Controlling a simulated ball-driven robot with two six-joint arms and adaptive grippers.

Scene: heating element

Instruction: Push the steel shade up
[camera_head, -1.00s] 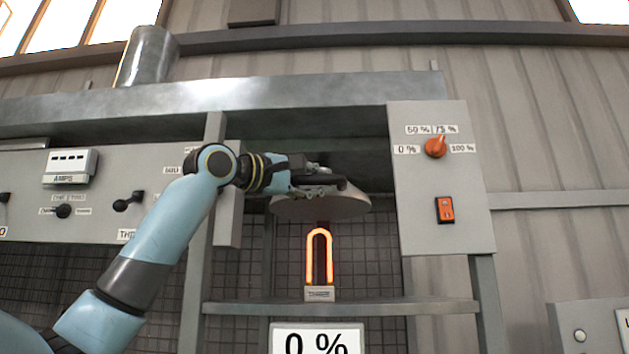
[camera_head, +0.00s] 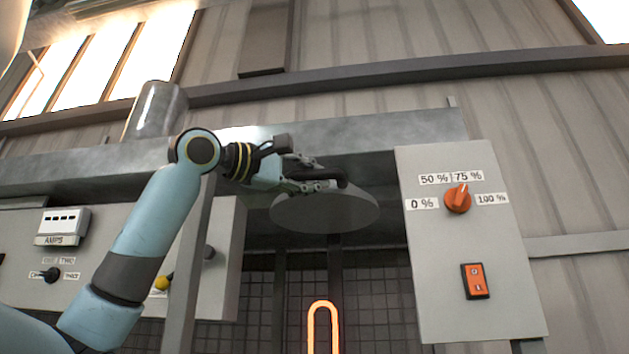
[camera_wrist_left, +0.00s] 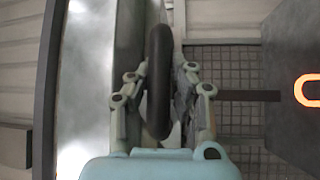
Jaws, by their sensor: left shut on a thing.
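The steel shade (camera_head: 325,213) is a round grey disc under the hood, above the glowing orange heating element (camera_head: 323,308), with a clear gap between them. My left gripper (camera_head: 328,183) is at the shade's top side, shut on its dark handle. In the left wrist view the black curved handle (camera_wrist_left: 159,80) lies between the two fingers (camera_wrist_left: 160,88). The element also shows at that view's right edge (camera_wrist_left: 309,90). The fingers partly hide the shade's top. My right gripper is not in view.
The metal hood (camera_head: 400,130) spans just above the shade and my gripper. A grey panel (camera_head: 440,270) with an orange knob (camera_head: 458,199) and a red-orange switch (camera_head: 475,281) stands to the right. Another control panel (camera_head: 105,225) is at the left, behind my arm.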

